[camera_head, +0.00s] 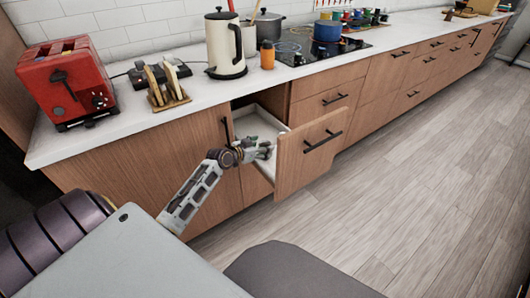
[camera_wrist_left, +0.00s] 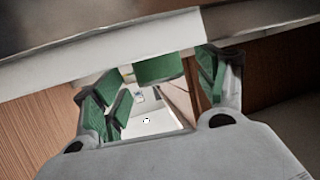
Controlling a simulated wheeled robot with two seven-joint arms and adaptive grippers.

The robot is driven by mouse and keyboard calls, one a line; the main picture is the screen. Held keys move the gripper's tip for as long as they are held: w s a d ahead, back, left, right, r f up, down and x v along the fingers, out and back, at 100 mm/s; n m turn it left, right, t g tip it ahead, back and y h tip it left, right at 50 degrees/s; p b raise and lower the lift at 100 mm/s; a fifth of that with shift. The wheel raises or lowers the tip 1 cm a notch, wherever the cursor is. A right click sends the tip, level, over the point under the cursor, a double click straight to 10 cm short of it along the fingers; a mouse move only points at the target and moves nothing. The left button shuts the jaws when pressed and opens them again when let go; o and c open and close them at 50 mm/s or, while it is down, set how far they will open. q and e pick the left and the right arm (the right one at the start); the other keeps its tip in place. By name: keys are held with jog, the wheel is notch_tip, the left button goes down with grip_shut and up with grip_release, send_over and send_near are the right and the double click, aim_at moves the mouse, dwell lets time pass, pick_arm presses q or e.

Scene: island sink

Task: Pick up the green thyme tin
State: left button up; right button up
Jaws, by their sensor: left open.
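My left gripper (camera_head: 264,150) reaches into the open drawer (camera_head: 291,165) under the counter. Its jaws are open. The left wrist view shows the gripper (camera_wrist_left: 160,95) with green pads on both sides and a gap between them. A plain green block (camera_wrist_left: 158,68) shows beyond the gap, below the counter edge; it may be the green thyme tin, but no label shows and I cannot tell whether anything touches it. In the head view I cannot make out the tin. My right gripper is not in view.
The white counter edge (camera_wrist_left: 110,62) runs close over the gripper in the wrist view. On the counter stand a red toaster (camera_head: 67,82), a toast rack (camera_head: 166,92), a cream kettle (camera_head: 225,45) and an orange jar (camera_head: 267,57). The floor (camera_head: 400,180) to the right is clear.

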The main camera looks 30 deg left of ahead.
aim_at(265, 144)
pick_arm(q)
jog(key=shift+x, duration=0.8)
jog(key=shift+w+d+f+b, duration=0.1)
jog(key=shift+w+f+b, duration=0.2)
jog(key=shift+w, duration=0.15)
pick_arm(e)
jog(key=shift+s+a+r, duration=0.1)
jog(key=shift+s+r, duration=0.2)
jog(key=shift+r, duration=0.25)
pick_arm(q)
jog(key=shift+c, duration=0.4)
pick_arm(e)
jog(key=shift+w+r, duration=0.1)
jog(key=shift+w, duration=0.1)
pick_arm(q)
jog(key=shift+r, duration=0.1)
jog(key=c, duration=1.1)
jog(key=shift+o, duration=0.2)
jog(key=shift+r+p, duration=0.35)
jog(key=shift+r, duration=0.55)
notch_tip(265, 144, up, 8)
jog(key=p, duration=0.2)
jog(key=shift+r+p, duration=0.1)
jog(key=shift+p, duration=0.2)
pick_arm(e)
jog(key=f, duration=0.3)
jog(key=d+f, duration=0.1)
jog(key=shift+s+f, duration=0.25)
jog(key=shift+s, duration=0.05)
